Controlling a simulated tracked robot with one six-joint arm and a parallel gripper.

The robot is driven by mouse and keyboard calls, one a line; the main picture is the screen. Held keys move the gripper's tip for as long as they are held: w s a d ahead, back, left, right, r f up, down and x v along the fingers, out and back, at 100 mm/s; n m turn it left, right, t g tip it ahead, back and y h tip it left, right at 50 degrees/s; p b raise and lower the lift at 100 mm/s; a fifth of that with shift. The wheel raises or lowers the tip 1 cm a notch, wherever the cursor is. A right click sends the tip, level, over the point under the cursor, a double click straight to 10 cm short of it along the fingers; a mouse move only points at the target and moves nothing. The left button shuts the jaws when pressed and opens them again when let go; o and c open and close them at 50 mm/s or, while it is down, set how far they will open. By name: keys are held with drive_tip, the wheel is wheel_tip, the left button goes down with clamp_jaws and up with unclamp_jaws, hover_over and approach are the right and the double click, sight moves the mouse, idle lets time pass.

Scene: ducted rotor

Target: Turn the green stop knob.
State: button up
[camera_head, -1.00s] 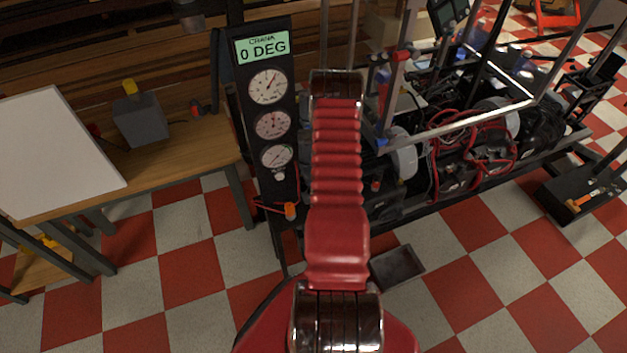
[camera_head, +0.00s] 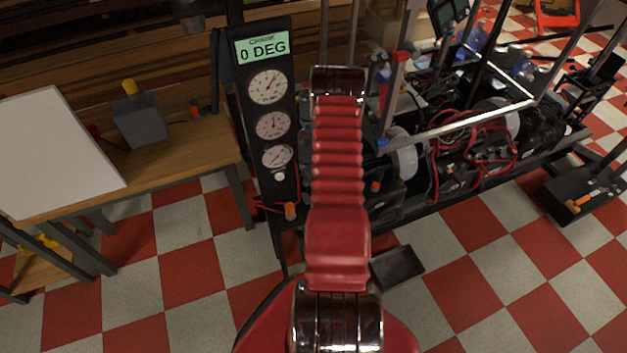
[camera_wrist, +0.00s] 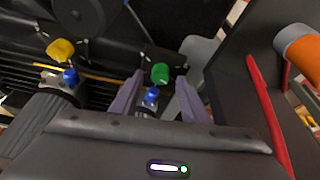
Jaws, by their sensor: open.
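The green stop knob (camera_wrist: 160,73) shows in the wrist view, a little above the middle, on a dark panel. My gripper (camera_wrist: 162,82) shows in the wrist view as two purple-grey fingers spread apart, one on each side of the green knob in the picture. Whether the fingertips touch the knob or stand short of it, I cannot tell. A blue fitting (camera_wrist: 151,96) sits just below the green knob, between the fingers. In the head view my red arm covers the middle, and the knob and gripper are hidden behind it.
A yellow knob (camera_wrist: 61,51) and another blue fitting (camera_wrist: 71,77) are at left in the wrist view; an orange-ended part (camera_wrist: 298,50) is at right. In the head view a gauge panel (camera_head: 283,185) reads 0 DEG, left of my arm. A workbench (camera_head: 185,150) stands further left.

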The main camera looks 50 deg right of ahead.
drive_tip(key=v, duration=1.2)
drive_tip(key=shift+s+r, duration=0.2)
